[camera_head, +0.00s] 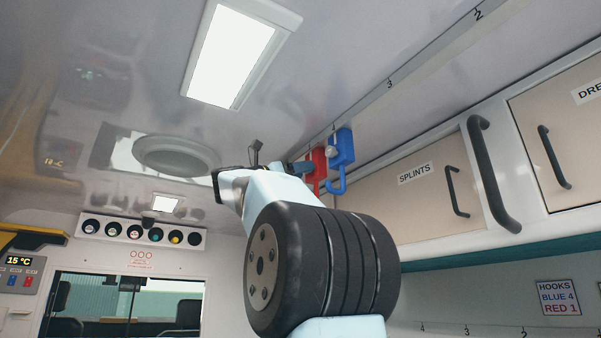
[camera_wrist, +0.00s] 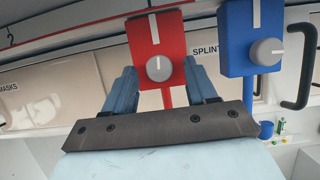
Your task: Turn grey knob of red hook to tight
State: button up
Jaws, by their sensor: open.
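The red hook (camera_head: 318,168) hangs from the ceiling rail, just left of the blue hook, in the head view. In the wrist view the red hook's body (camera_wrist: 172,32) has a white line on its upper face, and its grey knob (camera_wrist: 159,69) sits below that. The knob's short white mark points up, roughly in line with the body's line. My gripper (camera_wrist: 159,73) is open, with one finger on each side of the knob; gaps show between the fingers and knob. In the head view my arm partly hides the red hook.
The blue hook (camera_wrist: 236,42) with its own grey knob (camera_wrist: 267,52) is close on the right; its knob mark looks sideways. A numbered rail (camera_head: 430,55) runs along the ceiling. The splints cabinet (camera_head: 400,195) and black handles (camera_head: 490,170) lie to the right.

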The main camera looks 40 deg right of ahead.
jog(key=c, duration=1.1)
jog(key=shift+o, duration=0.2)
jog(key=shift+d, duration=0.1)
jog(key=shift+m, duration=0.4)
jog(key=shift+w+r+m+g+y, duration=0.15)
jog(key=shift+m+g+y, duration=0.9)
jog(key=shift+m, duration=2.35)
jog(key=shift+w+r+m+g+y, duration=0.2)
jog(key=shift+m+g+y, duration=0.85)
jog(key=shift+m, duration=2.35)
jog(key=shift+w+m+g+y, duration=0.25)
jog(key=shift+m+g+y, duration=0.35)
jog(key=shift+m+y, duration=1.85)
jog(key=shift+m+h, duration=0.85)
jog(key=shift+m, duration=0.6)
